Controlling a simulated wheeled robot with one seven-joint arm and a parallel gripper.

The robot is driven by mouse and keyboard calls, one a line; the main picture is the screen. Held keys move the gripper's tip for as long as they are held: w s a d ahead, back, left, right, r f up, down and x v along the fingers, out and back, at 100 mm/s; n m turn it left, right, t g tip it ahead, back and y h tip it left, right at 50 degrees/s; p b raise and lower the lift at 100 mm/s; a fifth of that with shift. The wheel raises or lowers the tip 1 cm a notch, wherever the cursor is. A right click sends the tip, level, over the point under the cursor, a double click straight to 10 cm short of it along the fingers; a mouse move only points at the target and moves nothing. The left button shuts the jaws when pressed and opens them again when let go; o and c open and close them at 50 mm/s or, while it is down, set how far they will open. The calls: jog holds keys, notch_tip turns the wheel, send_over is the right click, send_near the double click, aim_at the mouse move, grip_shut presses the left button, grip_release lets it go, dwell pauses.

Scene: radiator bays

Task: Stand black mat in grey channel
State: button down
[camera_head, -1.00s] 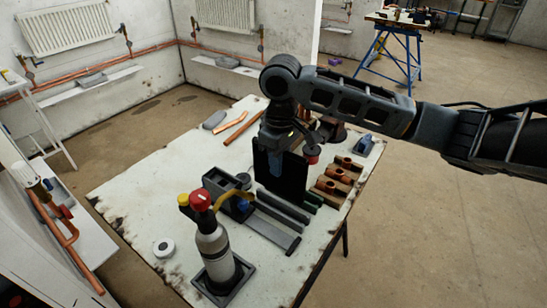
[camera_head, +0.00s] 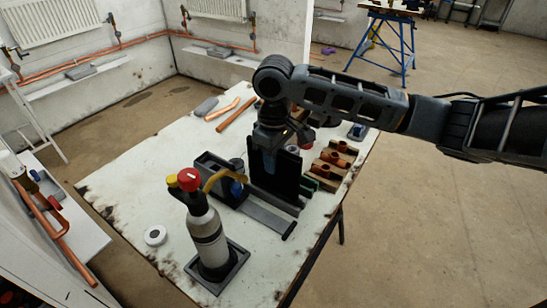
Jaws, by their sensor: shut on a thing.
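The black mat (camera_head: 289,170) is a thin dark sheet, held upright in my gripper (camera_head: 269,164), which is shut on it. It is above the middle of the table, over or just behind the far part of the long strips. The lighter grey strip, likely the grey channel (camera_head: 266,221), lies on the table in front of the mat, with a darker strip (camera_head: 277,201) beside it. The mat's lower edge overlaps the darker strip in the picture. I cannot tell whether they touch.
A bottle with a red cap (camera_head: 207,233) stands in a dark tray at the near side. A dark box (camera_head: 215,174) sits left of the mat. Copper-coloured blocks (camera_head: 330,165) lie to the right, copper pipes (camera_head: 236,115) behind. A white roll (camera_head: 155,235) is at the left.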

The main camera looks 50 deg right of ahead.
jog(key=shift+f, duration=0.25)
jog(key=shift+f, duration=0.45)
dwell(0.5)
jog(key=shift+f+b, duration=1)
jog(key=shift+f, duration=0.4)
jog(key=c, duration=0.9)
grip_release()
